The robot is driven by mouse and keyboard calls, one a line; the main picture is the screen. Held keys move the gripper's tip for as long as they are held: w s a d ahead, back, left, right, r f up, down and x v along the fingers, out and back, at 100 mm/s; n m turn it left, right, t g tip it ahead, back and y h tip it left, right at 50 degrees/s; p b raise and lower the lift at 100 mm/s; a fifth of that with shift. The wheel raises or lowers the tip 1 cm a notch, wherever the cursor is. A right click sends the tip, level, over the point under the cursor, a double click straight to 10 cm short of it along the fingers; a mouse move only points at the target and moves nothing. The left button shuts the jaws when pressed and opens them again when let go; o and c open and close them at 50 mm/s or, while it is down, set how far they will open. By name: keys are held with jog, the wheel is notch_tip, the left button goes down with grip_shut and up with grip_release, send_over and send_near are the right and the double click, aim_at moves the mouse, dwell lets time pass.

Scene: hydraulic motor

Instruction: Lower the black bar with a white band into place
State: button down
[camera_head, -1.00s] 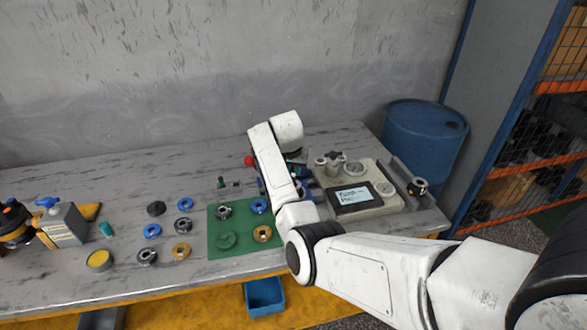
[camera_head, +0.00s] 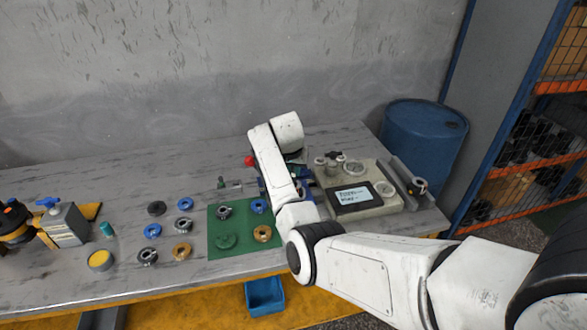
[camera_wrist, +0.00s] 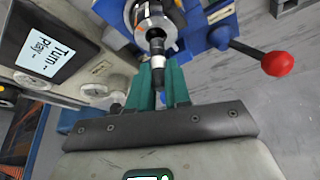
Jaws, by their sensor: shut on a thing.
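In the wrist view the black bar with a white band (camera_wrist: 157,62) is held between the teal fingers of my gripper (camera_wrist: 160,74). Its far end meets or overlaps the opening of a round metal and black part (camera_wrist: 152,22). I cannot tell how deep it sits. That part is in a blue vise (camera_wrist: 207,25) with a red-knobbed handle (camera_wrist: 277,63). In the head view my arm hides the gripper, the bar and most of the vise.
A grey device with a screen (camera_head: 355,195) stands right of the arm. A green mat (camera_head: 228,243) with several rings lies left of it. A blue barrel (camera_head: 425,140) stands behind the table's right end.

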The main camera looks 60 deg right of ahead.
jog(key=shift+f+b, duration=0.65)
jog(key=shift+f, duration=0.7)
dwell(1.8)
jog(key=c, duration=0.6)
grip_release()
jog(key=shift+r, duration=0.1)
jog(key=shift+r+p, duration=2.65)
jog(key=shift+r, duration=0.4)
